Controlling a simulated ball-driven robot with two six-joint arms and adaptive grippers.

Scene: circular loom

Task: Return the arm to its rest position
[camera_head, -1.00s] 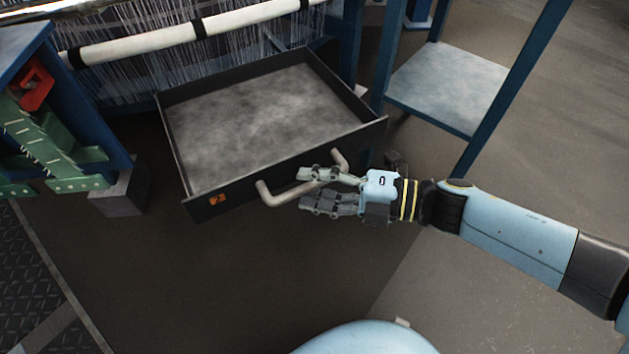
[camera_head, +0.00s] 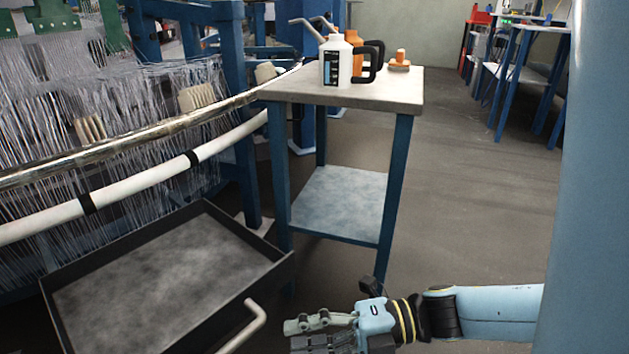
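My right gripper (camera_head: 288,336) is at the bottom of the head view, its fingers pointing left. Its two grey fingers are apart and hold nothing that I can see; the lower one is partly cut off by the frame edge. The fingertips are just right of the pale bar handle (camera_head: 249,325) of an open dark drawer, with a small gap between them in the picture. The drawer (camera_head: 150,285) is pulled out under the loom and looks empty. My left gripper is not in view.
A blue-legged side table (camera_head: 400,95) stands beyond the drawer, with a white jug (camera_head: 336,62), an orange-topped container (camera_head: 353,40) and a small orange item (camera_head: 399,60). The loom (camera_head: 100,130) fills the left. Open floor (camera_head: 470,200) lies right of the table.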

